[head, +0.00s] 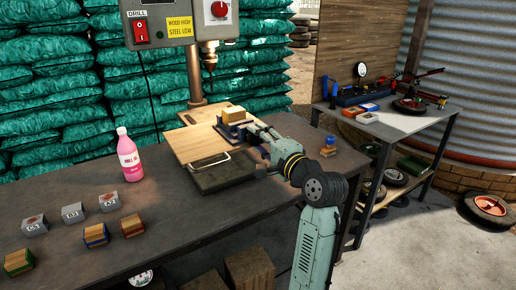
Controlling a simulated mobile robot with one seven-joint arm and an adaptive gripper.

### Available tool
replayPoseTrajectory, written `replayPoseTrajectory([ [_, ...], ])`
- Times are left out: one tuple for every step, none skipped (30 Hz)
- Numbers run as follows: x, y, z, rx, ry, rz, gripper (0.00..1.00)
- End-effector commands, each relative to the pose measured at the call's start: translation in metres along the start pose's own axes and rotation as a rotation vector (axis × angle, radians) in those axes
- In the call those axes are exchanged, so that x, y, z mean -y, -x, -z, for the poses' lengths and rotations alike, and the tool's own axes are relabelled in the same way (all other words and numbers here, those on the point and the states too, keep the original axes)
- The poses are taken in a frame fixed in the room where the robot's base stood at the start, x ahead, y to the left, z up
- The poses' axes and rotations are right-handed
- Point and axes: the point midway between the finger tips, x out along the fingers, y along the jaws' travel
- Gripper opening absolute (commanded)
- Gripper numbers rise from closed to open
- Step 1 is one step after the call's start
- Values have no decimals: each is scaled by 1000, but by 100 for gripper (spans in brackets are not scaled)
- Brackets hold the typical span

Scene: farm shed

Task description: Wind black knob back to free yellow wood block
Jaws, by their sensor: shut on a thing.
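A yellow wood block (234,113) sits in a small blue-grey vise (228,131) on the wooden board (195,143) under the drill. My gripper (251,131) is at the near right side of the vise, with my arm reaching in from the lower right. It is shut at the spot where the vise's black knob would be. The knob is hidden behind the gripper, and its fingertips are too small to see clearly.
The drill's head (160,22) and bit hang above and left of the vise. A pink bottle (129,155) and several small blocks stand on the bench at left. A small stacked block (328,147) stands right of my arm.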

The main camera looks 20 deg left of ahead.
Motion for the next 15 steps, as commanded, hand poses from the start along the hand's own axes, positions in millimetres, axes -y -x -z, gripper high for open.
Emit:
replayPoseTrajectory([
  [-6,0,0,-1,89,1,5],
  [-6,0,0,-1,146,1,5],
  [-6,1,0,-2,221,1,5],
  [-6,1,0,-2,279,1,5],
  [-6,0,0,-1,337,2,5],
  [-6,0,0,-2,413,2,5],
  [-6,1,0,-2,471,1,5],
  [-6,0,0,-2,528,1,5],
  [-7,0,0,-1,605,1,5],
  [-7,0,0,-1,663,1,5],
  [-7,0,0,-1,721,0,5],
  [-7,0,0,-1,798,0,5],
  [-7,0,0,-1,856,0,5],
  [-7,0,0,-1,914,0,5],
  [-7,0,0,-1,992,0,5],
])
